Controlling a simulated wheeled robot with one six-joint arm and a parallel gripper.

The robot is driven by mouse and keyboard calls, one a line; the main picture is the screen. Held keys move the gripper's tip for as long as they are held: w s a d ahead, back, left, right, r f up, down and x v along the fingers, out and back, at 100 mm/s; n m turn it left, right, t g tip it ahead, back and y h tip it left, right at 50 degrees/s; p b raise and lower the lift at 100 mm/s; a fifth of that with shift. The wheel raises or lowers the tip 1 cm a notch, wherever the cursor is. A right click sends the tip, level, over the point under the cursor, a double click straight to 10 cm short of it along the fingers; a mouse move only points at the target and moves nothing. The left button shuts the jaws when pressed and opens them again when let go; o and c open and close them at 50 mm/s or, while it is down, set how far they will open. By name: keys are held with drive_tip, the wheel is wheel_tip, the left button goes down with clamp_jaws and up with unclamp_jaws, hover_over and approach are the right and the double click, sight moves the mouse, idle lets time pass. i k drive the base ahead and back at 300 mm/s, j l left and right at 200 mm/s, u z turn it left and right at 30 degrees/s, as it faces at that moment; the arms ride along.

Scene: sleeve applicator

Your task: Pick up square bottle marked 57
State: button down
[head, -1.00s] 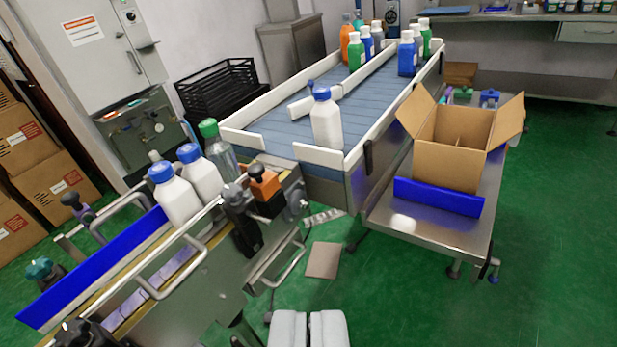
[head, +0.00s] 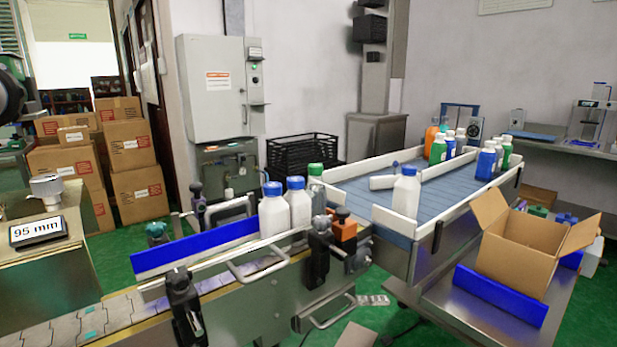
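No number 57 can be read on any bottle here. Two white bottles with blue caps stand upright on the near conveyor, a left one (head: 273,213) and a right one (head: 298,205). A clear bottle with a green cap (head: 316,190) stands just behind them. Another white bottle with a blue cap (head: 405,194) stands at the near end of the blue slatted table (head: 450,192). Several green, blue and orange bottles (head: 488,160) stand at its far end. I cannot tell which one is marked 57. My gripper is not in view.
The near conveyor (head: 110,308) has a blue guide rail (head: 190,247), clamps and handles. White rails edge the slatted table. An open cardboard box (head: 516,252) stands on a steel side table behind a blue strip (head: 497,297). A block marked 95 mm (head: 38,231) is at left.

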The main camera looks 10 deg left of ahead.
sight(407, 190)
drive_tip(key=i+l+u, duration=0.15)
drive_tip(key=u, duration=0.3)
drive_tip(key=i+l+u, duration=0.25)
drive_tip(key=u, duration=0.15)
drive_tip(key=i+l, duration=0.2)
drive_tip(key=l, duration=0.15)
drive_tip(key=i+l+u, duration=0.15)
drive_tip(key=l, duration=0.25)
drive_tip(key=i+l, duration=0.25)
drive_tip(key=i+l+u, duration=0.1)
drive_tip(key=l, duration=0.4)
drive_tip(key=i, duration=0.05)
